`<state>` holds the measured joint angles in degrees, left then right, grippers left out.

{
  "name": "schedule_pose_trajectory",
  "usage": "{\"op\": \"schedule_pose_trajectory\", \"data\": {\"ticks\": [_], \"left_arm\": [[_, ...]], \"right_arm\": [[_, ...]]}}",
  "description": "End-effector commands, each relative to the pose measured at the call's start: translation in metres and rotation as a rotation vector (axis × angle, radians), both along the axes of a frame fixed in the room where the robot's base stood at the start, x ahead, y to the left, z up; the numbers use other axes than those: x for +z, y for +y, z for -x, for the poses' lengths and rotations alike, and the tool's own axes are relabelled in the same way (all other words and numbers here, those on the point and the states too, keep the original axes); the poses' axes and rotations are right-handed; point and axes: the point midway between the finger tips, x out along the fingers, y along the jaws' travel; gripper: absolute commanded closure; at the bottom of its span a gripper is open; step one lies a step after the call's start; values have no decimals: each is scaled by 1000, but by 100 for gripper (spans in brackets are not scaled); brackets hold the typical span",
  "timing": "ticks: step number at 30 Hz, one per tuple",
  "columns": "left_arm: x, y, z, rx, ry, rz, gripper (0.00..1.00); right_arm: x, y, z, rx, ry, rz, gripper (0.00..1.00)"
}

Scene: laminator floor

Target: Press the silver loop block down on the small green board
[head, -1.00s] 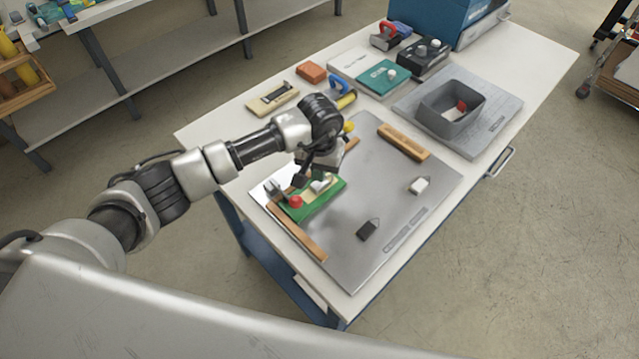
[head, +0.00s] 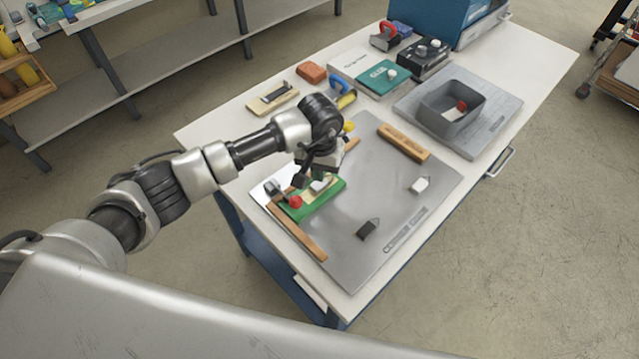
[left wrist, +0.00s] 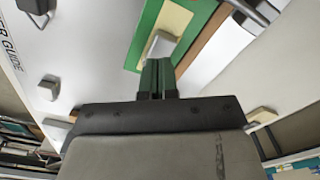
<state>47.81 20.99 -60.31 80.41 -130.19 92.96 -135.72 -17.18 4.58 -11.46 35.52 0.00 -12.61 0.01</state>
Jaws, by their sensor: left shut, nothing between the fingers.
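The small green board (head: 323,204) lies on the metal plate against wooden strips, with a red knob (head: 295,202) at its near end. A cream pad lies on the board. A silver block (left wrist: 160,45) is on that pad in the left wrist view; it is partly hidden under my gripper in the head view. I cannot make out its loop. My left gripper (left wrist: 157,78) is shut and empty, its green fingertips right at the silver block's edge. I cannot tell whether they touch. My right gripper is not in view.
A white loop block (head: 420,186) and a dark loop block (head: 368,230) stand on the metal plate (head: 345,262). A wooden bar (head: 404,142) lies at its back edge. A grey bin (head: 438,108) stands further right. A grey fitting (head: 273,188) is beside the green board.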

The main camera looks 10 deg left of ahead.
Motion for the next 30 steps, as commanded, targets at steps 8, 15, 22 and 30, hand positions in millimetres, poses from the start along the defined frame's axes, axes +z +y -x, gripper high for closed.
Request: {"op": "schedule_pose_trajectory", "data": {"ticks": [8,15,22,30], "left_arm": [[0,0,0,0,0,0,100],[-1,0,0,0,0,0,100],[-5,0,0,0,0,0,100],[-9,0,0,0,-1,0,100]], "right_arm": [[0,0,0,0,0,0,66],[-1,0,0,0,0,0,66],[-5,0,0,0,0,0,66],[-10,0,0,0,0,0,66]]}}
